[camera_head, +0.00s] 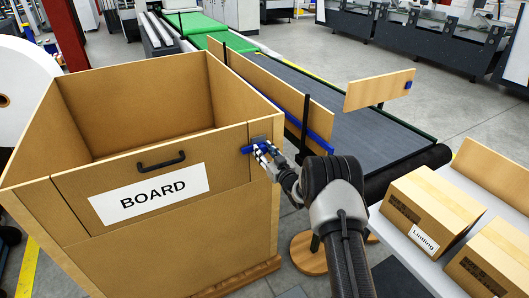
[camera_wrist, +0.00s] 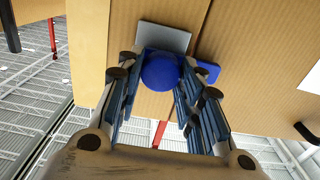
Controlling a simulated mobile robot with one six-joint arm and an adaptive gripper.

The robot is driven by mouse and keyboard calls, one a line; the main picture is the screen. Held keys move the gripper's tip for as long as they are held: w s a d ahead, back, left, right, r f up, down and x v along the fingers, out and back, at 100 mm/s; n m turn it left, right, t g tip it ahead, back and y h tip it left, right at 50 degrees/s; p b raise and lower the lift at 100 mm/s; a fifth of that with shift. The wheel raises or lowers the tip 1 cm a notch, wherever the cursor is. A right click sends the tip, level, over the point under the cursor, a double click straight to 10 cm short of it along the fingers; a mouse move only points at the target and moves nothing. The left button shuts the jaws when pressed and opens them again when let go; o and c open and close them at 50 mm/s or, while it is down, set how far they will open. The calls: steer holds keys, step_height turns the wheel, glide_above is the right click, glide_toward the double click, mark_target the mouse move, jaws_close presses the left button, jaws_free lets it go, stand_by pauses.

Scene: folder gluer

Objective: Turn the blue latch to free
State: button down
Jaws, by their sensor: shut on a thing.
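The blue latch (camera_head: 256,146) is on the front of the board box, near its right edge, beside a grey plate (camera_head: 258,139). In the wrist view the latch shows as a round blue knob (camera_wrist: 160,71) with a short blue bar (camera_wrist: 208,72) beside it, in front of the grey plate. My gripper (camera_head: 262,152) is at the latch, and its fingers sit on both sides of the round knob, shut on it. The fingers hide part of the latch in the head view.
The open-topped box (camera_head: 235,210) bears a BOARD label (camera_head: 150,193) and a black handle (camera_head: 160,160). A conveyor (camera_head: 350,120) with wooden guide boards runs behind my arm. Cartons (camera_head: 435,210) stand on a table at the right.

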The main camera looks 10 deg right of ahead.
steer(key=shift+m+b, duration=0.3)
steer(key=m+b, duration=0.2)
steer(key=m, duration=0.1)
steer(key=shift+f+m, duration=0.1)
steer(key=shift+m, duration=0.2)
steer(key=m+b, duration=0.1)
steer(key=m, duration=0.3)
steer(key=shift+d+m+b, duration=0.1)
steer(key=shift+m+b, duration=0.2)
steer(key=m, duration=0.4)
steer(key=shift+m, duration=0.3)
steer(key=shift+d+m, duration=0.1)
steer(key=shift+m, duration=2.1)
steer(key=c, duration=1.1)
jaws_free()
steer(key=shift+f, duration=0.1)
